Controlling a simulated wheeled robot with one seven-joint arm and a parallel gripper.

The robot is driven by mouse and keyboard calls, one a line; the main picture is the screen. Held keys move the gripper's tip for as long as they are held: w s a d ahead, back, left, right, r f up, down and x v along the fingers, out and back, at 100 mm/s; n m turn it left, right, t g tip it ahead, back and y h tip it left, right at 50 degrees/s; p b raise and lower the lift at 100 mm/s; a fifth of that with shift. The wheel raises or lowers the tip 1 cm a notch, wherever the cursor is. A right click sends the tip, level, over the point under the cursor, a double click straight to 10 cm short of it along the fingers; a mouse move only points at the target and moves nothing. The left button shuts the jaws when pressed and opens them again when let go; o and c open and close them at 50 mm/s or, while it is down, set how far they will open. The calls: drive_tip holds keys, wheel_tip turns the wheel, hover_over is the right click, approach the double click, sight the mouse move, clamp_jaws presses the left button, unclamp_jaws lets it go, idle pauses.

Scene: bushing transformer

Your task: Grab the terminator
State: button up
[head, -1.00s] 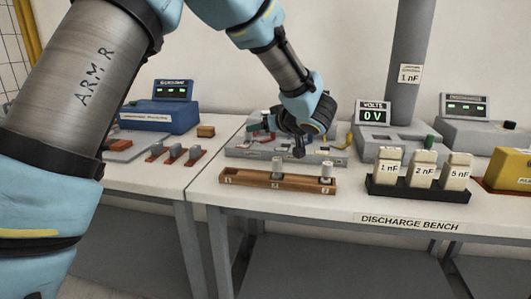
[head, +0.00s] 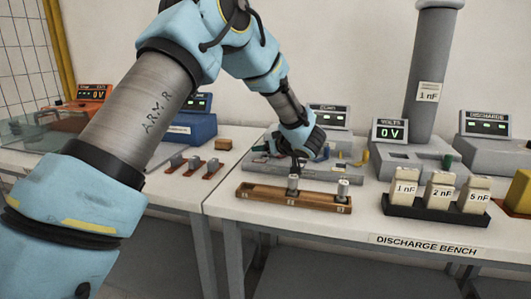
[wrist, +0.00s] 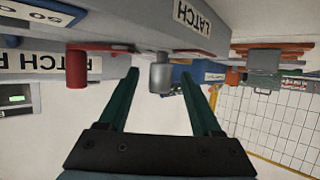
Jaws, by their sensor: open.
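My gripper (wrist: 163,115) is open, its two dark green fingers on either side of a small grey cylinder (wrist: 160,75) with a gap to each. This cylinder may be the terminator; it sticks out of a grey panel labelled LATCH, which appears upside down in the wrist view. A red cylinder (wrist: 77,68) stands outside the left finger. In the head view my gripper (head: 299,162) is low over the patch unit (head: 262,168), behind the wooden rack (head: 265,194). The wrist hides the cylinder there. Two grey cylindrical pieces (head: 343,189) stand in the rack.
The voltmeter (head: 390,131) reads 0 V, right of my gripper. Capacitor blocks (head: 438,191) stand in a black holder at the front right. Small grey pieces on red bases (head: 196,163) lie to the left. A tall grey column (head: 430,70) rises behind.

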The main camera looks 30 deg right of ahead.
clamp_jaws()
idle(0.5)
